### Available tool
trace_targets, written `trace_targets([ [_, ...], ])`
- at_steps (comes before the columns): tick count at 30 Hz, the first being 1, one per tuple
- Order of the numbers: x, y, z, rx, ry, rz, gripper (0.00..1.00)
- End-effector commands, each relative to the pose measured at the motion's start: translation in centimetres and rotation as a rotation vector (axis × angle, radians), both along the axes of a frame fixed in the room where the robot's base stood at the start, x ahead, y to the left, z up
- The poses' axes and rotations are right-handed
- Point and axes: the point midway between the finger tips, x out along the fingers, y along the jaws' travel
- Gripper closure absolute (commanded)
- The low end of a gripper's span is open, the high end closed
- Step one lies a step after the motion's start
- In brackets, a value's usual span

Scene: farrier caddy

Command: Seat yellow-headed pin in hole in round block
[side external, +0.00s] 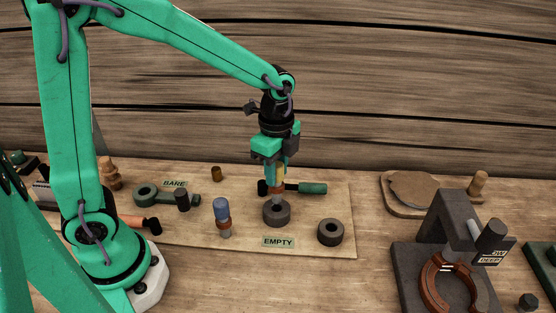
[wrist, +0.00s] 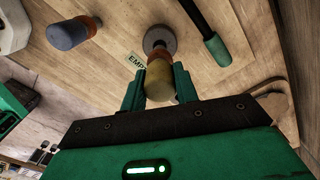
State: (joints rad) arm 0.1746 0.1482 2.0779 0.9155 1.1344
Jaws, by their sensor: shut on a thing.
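My gripper (side external: 276,174) points straight down over the board and is shut on the yellow-headed pin (side external: 281,173). In the wrist view the pin's yellow head (wrist: 160,78) sits between the green fingers (wrist: 158,88), with a brown collar beyond it. The pin's grey lower end meets the top of the round block (side external: 276,217), a dark ring near the EMPTY label. The block also shows in the wrist view (wrist: 171,35), partly behind the pin. The pin looks upright and lined up with the hole; how deep its tip sits is hidden.
A blue-headed pin (side external: 221,214) stands to the left of the block. A second dark ring (side external: 330,232) lies to the right. A green-handled tool (side external: 312,188) lies just behind the block. A dark stand with a copper ring (side external: 447,270) is at far right.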

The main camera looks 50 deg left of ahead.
Motion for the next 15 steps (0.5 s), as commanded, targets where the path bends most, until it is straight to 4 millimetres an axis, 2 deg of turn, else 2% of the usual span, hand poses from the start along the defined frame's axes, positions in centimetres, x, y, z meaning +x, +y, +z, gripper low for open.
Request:
trace_targets([
  [15,0.0,0.0,-1.4,0.0,-0.001,0.0,1.0],
])
